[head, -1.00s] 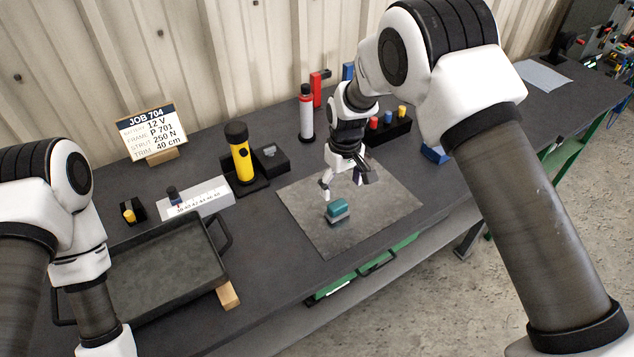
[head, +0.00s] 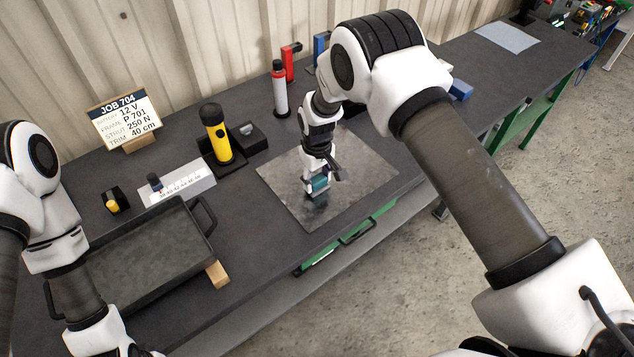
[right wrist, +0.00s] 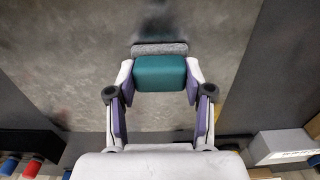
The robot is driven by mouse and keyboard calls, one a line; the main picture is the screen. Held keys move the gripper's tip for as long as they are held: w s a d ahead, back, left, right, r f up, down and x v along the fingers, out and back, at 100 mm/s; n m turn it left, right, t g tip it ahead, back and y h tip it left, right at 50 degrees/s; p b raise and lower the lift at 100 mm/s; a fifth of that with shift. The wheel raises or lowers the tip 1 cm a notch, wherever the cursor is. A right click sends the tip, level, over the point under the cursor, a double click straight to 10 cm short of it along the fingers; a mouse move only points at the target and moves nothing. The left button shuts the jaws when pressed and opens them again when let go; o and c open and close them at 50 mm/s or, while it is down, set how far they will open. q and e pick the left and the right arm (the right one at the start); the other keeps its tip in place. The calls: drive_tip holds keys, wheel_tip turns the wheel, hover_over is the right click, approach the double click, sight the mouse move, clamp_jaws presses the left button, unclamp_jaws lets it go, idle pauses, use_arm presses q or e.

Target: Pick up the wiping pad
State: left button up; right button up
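The wiping pad (head: 319,183) has a teal body and a grey underside. My right gripper (head: 317,188) points down over the grey mat (head: 350,165) with its fingers on either side of the pad. In the right wrist view the fingertips touch both sides of the teal block (right wrist: 160,73), and its grey felt edge (right wrist: 160,48) shows beyond it. A dark patch lies on the mat by the pad; the pad looks slightly above the mat, though the gap is hard to judge. My left arm shows at the left, but its gripper is out of frame.
A black tray (head: 150,290) stands at left with a wooden block (head: 217,273) by its corner. The mat around the pad is clear.

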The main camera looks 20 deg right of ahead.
sight(316, 177)
drive_tip(key=shift+w, duration=0.1)
drive_tip(key=shift+r, duration=0.15)
drive_tip(key=shift+r+p, duration=0.25)
drive_tip(key=shift+p, duration=0.05)
wheel_tip(316, 177, up, 3)
drive_tip(key=shift+w+r+p, duration=0.1)
drive_tip(key=shift+r+p, duration=0.1)
drive_tip(key=shift+p, duration=0.95)
drive_tip(key=s+p, duration=0.1)
drive_tip(key=s, duration=0.1)
drive_tip(key=s+a+p, duration=0.1)
drive_tip(key=s+p, duration=0.1)
drive_tip(key=s+r+p, duration=0.1)
drive_tip(key=s+p, duration=0.1)
drive_tip(key=shift+a, duration=0.3)
drive_tip(key=s, duration=0.1)
drive_tip(key=s+p, duration=0.1)
drive_tip(key=shift+s+a+f, duration=0.1)
drive_tip(key=shift+s+a, duration=0.25)
drive_tip(key=shift+s, duration=0.05)
drive_tip(key=s, duration=0.2)
drive_tip(key=s+a+b, duration=0.1)
drive_tip(key=s, duration=0.2)
drive_tip(key=shift+a+f, duration=0.15)
drive_tip(key=shift+f, duration=0.05)
drive_tip(key=shift+s+a+b, duration=0.25)
drive_tip(key=shift+s+b, duration=0.25)
drive_tip(key=shift+s, duration=0.05)
drive_tip(key=shift+s+r, duration=0.15)
drive_tip(key=shift+s, duration=0.2)
